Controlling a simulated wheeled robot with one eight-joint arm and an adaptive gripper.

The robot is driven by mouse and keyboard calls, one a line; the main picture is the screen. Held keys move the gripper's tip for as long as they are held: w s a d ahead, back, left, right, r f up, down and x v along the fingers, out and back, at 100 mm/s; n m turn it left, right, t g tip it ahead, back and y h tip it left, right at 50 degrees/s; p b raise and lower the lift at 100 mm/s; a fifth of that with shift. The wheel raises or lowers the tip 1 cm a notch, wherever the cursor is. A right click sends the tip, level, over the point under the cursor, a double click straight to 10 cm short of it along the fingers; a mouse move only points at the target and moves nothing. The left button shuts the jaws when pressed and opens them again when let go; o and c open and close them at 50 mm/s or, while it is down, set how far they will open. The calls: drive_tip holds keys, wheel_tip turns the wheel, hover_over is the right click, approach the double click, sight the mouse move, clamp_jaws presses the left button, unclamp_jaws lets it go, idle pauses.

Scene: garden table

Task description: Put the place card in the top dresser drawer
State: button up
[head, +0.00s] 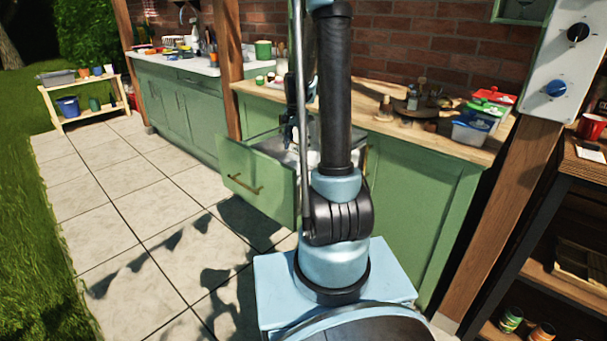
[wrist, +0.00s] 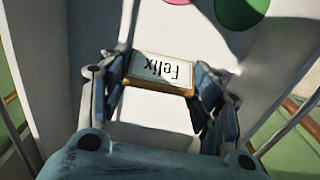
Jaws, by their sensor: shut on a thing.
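The place card (wrist: 160,72) is a small pale block with a gold-brown edge. It reads "Felix", upside down in the wrist view. My gripper (wrist: 162,88) is shut on it, one finger at each end. Below the card is the white inside of a drawer (wrist: 225,50). In the head view the green drawer (head: 258,184) with a brass handle stands pulled open under the wooden counter. My gripper (head: 290,137) is over the drawer opening, mostly hidden behind my arm. The card cannot be made out there. I cannot tell whether it touches the drawer bottom.
A pink round thing (wrist: 238,12) and a green one lie at the top of the wrist view. The counter (head: 390,125) holds bottles and stacked colourful containers (head: 478,118) at right. A wooden post (head: 500,235) and dark shelf stand right. Paving (head: 110,190) at left is clear.

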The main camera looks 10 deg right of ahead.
drive_tip(key=shift+s+f, duration=0.15)
drive_tip(key=shift+f, duration=5.35)
drive_tip(key=o, duration=1)
drive_tip(key=shift+c, duration=0.2)
wheel_tip(320, 180, up, 12)
drive_tip(key=shift+r, duration=0.1)
drive_tip(key=shift+s, duration=0.1)
